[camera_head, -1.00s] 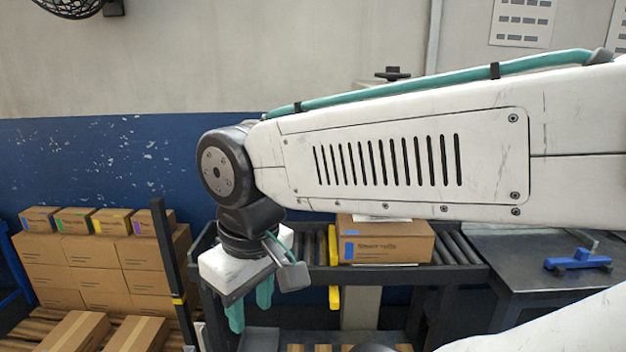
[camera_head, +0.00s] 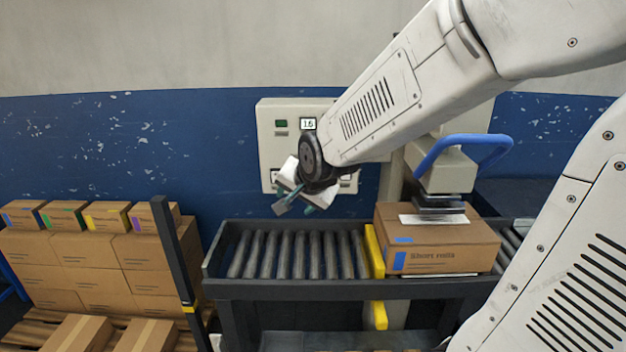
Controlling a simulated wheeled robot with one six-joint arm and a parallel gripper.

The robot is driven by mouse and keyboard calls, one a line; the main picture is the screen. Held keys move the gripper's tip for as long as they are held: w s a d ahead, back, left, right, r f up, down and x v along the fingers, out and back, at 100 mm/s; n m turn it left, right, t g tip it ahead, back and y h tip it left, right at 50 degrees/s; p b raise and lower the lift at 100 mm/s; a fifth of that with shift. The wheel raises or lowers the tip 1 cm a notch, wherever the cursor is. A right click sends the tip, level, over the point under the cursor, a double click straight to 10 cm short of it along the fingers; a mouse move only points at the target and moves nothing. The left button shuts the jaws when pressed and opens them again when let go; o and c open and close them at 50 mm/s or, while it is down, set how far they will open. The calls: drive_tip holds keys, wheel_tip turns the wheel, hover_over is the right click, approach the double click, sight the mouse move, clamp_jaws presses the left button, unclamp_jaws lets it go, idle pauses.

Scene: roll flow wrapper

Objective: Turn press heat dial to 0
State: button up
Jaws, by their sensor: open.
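A cream control panel (camera_head: 268,118) hangs on the blue wall, with a green button (camera_head: 281,123) and a small display (camera_head: 308,124) that seems to read 1.6. The heat dial cannot be made out; my gripper and wrist cover the lower middle of the panel. My gripper (camera_head: 297,203) is open, with its teal fingers in front of the panel's lower part. Whether it touches anything cannot be told. The press (camera_head: 447,172), with a blue handle (camera_head: 468,143), stands right of the panel, its head over a labelled cardboard box (camera_head: 437,239).
A roller conveyor (camera_head: 300,255) runs below the panel, with a yellow guide (camera_head: 374,252) beside the box. Stacked cartons (camera_head: 95,260) and a dark post (camera_head: 172,255) stand at the left. The rollers left of the yellow guide are clear.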

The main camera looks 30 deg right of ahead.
drive_tip(key=w+d+f+m+t+h, duration=0.1)
drive_tip(key=w+d+f+m+t, duration=0.3)
drive_tip(key=w, duration=0.3)
drive_tip(key=w+d+f+m+t+h, duration=0.1)
drive_tip(key=w+d+m+t, duration=0.1)
drive_tip(key=w+d+m, duration=0.3)
drive_tip(key=d+f+m+t+h, duration=0.4)
drive_tip(key=d+f+m+t, duration=0.2)
drive_tip(key=m, duration=0.5)
drive_tip(key=x, duration=0.8)
drive_tip(key=shift+w, duration=0.3)
drive_tip(key=shift+a, duration=0.15)
drive_tip(key=c, duration=1)
